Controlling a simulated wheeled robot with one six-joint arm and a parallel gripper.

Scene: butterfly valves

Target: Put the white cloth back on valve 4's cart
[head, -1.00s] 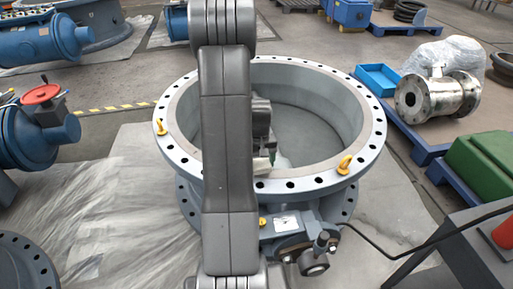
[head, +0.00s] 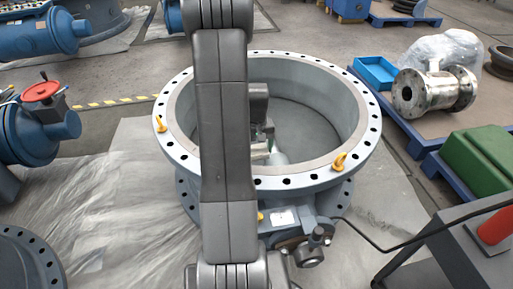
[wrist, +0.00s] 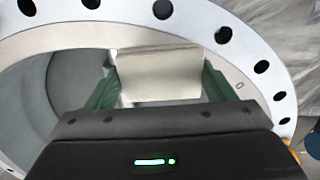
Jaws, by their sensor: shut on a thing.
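My gripper (wrist: 158,82) has green fingers and is shut on a white cloth (wrist: 158,66), which shows as a pale, smooth-looking piece between the fingers in the wrist view. In the head view my gripper (head: 262,150) is mostly hidden behind my arm, over the opening of a large grey flanged butterfly valve (head: 330,180). A bit of the pale cloth (head: 279,158) shows there just below it. In the wrist view the valve's bolt-hole rim (wrist: 245,50) curves behind and beside the cloth. I cannot read a valve number.
A dark grey cart (head: 440,240) with a red object (head: 497,226) stands at the lower right, with a black cable running to the valve. Yellow lifting eyes (head: 339,161) stick up from the rim. A blue valve (head: 30,130) stands left; a green box (head: 482,160) sits right.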

